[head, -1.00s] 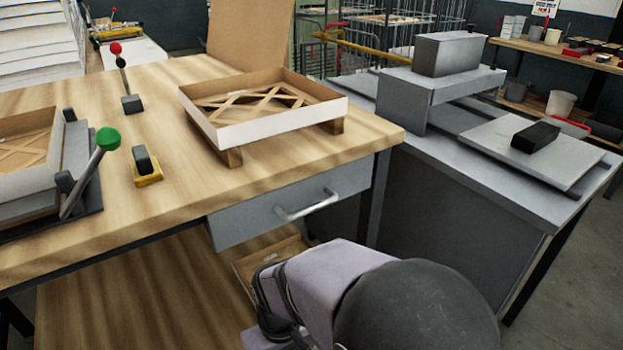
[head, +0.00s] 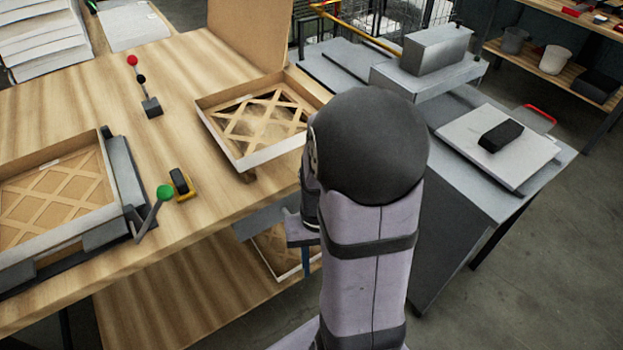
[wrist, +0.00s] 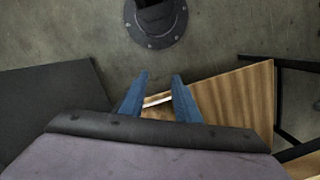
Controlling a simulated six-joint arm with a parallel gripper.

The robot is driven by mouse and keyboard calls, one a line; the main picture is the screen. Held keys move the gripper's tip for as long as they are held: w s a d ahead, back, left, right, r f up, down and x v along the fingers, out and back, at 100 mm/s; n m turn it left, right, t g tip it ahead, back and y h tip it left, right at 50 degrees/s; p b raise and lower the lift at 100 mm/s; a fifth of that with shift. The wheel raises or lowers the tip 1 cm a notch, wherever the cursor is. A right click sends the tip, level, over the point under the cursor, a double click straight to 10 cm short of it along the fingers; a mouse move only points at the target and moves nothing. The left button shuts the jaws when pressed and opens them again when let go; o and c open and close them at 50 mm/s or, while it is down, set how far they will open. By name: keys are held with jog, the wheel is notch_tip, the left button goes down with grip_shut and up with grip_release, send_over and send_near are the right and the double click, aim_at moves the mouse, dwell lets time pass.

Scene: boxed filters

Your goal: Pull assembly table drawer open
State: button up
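The assembly table (head: 75,115) has a wooden top. The grey drawer front (head: 262,220) shows only as a strip under the table edge, left of my arm. My arm hides the rest of it, and its handle cannot be seen. My gripper (head: 306,262) points downward in front of the drawer area, mostly hidden behind my forearm. In the wrist view, the two blue fingers of my gripper (wrist: 160,82) stand apart with nothing visibly held. A pale strip and wood show between and beyond them; the handle cannot be made out there.
A boxed filter (head: 260,120) sits on the table near the drawer, and another filter (head: 55,195) lies in a fixture at left. A boxed filter (head: 275,250) is on the lower shelf (head: 170,290). A grey machine bench (head: 465,175) stands close at right.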

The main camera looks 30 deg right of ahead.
jog(key=w+d+r+m+p, duration=0.3)
jog(key=w+d+r+p, duration=0.1)
jog(key=r+p, duration=0.35)
jog(key=w+d+r+m+t+h+b, duration=0.1)
jog(key=w+d+m+t, duration=0.2)
jog(key=w+m, duration=0.6)
jog(key=shift+d+r+m+t+b, duration=0.2)
jog(key=shift+d+m+t+b, duration=0.1)
jog(key=shift+d+t+b, duration=0.15)
jog(key=shift+f, duration=0.15)
jog(key=shift+p+x, duration=0.55)
jog(key=shift+x, duration=2.95)
grip_shut()
